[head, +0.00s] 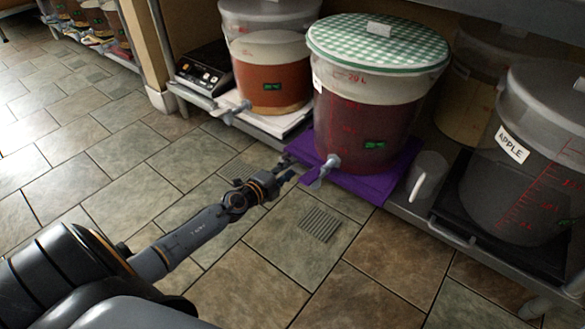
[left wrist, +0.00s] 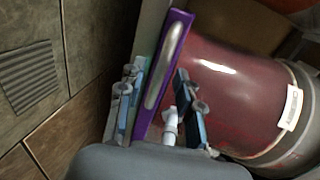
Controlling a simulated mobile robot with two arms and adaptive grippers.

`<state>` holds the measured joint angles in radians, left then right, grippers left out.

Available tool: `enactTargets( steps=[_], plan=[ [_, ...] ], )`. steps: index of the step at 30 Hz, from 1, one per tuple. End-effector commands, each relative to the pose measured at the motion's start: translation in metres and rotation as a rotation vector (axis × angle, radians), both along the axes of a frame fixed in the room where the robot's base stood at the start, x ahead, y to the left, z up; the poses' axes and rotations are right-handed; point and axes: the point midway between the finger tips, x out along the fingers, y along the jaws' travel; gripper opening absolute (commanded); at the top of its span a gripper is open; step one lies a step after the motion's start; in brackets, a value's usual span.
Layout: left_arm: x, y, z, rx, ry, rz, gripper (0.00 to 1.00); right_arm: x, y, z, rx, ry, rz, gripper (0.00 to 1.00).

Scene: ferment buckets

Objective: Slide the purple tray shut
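The purple tray (head: 365,184) sticks out at the front of the low shelf, under a bucket of dark red liquid (head: 365,130) with a green checkered lid. My left gripper (head: 288,172) is low at the tray's left front, close to the bucket's spigot (head: 329,165). In the left wrist view the tray's front (left wrist: 181,28) with its silver handle (left wrist: 168,62) lies between the spread fingers of my left gripper (left wrist: 160,74). I cannot tell whether either finger touches it. My right gripper is not in view.
A bucket of orange-brown liquid (head: 268,75) and a black scale (head: 205,70) stand to the left on the shelf. A clear jug (head: 428,175) and a dark bucket labelled APPLE (head: 530,150) stand right. The tiled floor in front is clear, with a floor drain (head: 320,223).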

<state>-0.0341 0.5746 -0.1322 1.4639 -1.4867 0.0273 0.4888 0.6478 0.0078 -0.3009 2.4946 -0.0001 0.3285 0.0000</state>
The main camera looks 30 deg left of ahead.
Motion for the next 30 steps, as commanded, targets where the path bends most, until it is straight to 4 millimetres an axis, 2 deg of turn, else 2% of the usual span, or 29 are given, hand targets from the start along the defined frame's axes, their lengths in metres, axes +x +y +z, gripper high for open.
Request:
enactTargets(
  steps=[1,6,16,21,30],
  plan=[
    [0.007,0.000,-0.003,0.000,-0.001,0.001,0.35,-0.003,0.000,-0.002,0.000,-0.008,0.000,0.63],
    [0.019,-0.002,-0.005,-0.001,0.000,0.000,0.35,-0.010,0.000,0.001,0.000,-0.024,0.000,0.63],
    [0.021,-0.002,-0.005,0.000,0.001,-0.001,0.35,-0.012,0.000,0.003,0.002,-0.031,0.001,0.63],
    [0.021,-0.002,-0.005,-0.001,0.001,-0.001,0.00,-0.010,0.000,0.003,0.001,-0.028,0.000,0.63],
    [0.023,-0.002,-0.005,-0.001,0.001,-0.001,0.00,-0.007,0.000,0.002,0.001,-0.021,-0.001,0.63]
  ],
)
